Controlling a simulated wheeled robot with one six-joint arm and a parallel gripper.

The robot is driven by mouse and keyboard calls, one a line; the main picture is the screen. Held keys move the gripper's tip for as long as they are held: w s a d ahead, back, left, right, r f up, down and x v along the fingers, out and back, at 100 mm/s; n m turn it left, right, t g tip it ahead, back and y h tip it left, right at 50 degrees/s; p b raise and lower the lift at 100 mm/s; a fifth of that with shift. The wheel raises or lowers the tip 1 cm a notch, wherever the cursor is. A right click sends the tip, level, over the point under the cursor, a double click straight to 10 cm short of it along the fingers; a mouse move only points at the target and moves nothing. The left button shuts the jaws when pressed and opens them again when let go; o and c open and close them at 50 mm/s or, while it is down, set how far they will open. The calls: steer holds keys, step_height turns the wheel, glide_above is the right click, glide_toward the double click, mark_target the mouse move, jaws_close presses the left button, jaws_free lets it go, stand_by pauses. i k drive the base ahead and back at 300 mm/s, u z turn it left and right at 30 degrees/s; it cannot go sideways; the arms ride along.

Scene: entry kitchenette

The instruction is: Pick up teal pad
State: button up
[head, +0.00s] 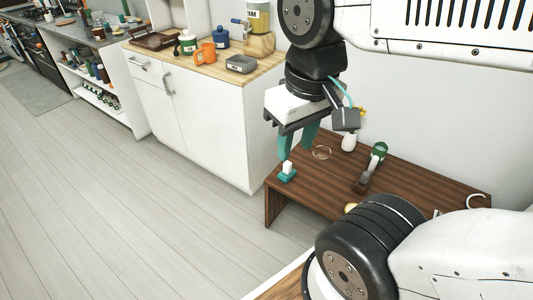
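A small teal pad (286,177) with a white upper part lies at the near left corner of the low dark wooden table. My gripper (296,151) points down above this corner, with its two teal fingers spread apart. The left fingertip appears just above or behind the white part in the picture. I cannot tell whether it touches. Nothing shows between the fingers.
The low table (425,187) also holds a clear round dish (321,153), a white jar (349,141) and a green-and-brown tool (371,167). A white cabinet (215,125) with a wooden top stands behind left.

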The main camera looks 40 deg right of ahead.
mark_target(288, 172)
steer(key=i, duration=0.9)
steer(key=z, duration=1.15)
